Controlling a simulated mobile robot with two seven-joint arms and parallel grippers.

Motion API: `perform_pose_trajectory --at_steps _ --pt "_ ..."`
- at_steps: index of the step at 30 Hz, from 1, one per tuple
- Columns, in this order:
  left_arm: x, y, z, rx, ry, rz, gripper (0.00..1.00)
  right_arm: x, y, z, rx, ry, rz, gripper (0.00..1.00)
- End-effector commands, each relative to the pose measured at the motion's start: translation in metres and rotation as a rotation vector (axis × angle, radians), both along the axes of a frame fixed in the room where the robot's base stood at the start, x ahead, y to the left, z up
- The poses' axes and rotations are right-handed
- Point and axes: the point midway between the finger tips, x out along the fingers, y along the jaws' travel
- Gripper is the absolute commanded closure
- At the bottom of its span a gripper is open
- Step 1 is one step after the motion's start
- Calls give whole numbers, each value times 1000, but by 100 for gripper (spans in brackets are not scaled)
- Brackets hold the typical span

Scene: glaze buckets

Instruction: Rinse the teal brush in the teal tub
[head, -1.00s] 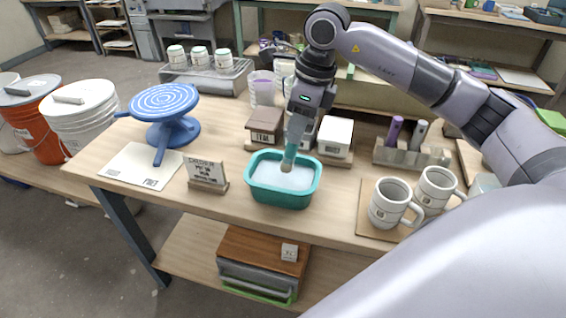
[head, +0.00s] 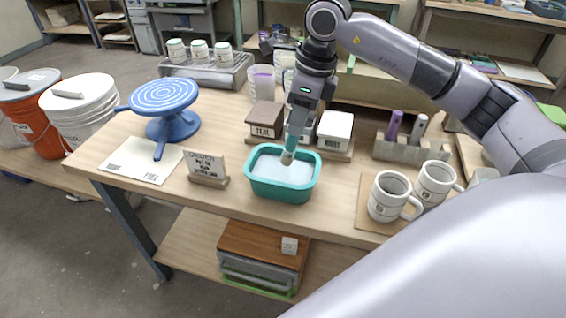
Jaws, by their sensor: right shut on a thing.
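The teal tub (head: 284,191) stands near the front edge of the table and holds pale liquid. The teal brush (head: 292,143) points down over the tub, its pale tip at the liquid near the tub's far side. I cannot tell how deep the tip sits. My right gripper (head: 299,112) is shut on the upper part of the brush, above the tub. My left gripper is not in view.
Lidded boxes, one marked TEAL (head: 265,118), stand just behind the tub. A small sign (head: 206,166) and a blue turntable (head: 168,110) are left. Two mugs (head: 390,197) on a board and a holder (head: 411,149) with upright sticks are right.

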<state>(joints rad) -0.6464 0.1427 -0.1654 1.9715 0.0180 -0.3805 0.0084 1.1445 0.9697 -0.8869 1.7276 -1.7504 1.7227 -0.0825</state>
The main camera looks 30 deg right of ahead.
Motion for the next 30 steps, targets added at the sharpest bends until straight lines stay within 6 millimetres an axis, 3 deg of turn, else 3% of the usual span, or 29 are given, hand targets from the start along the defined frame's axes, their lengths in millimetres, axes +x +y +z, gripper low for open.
perform_pose_trajectory --at_steps 14,30 --pt "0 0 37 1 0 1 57 0 0 48 1 -1 0 100" --pt "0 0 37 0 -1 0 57 0 0 48 1 -1 0 100"
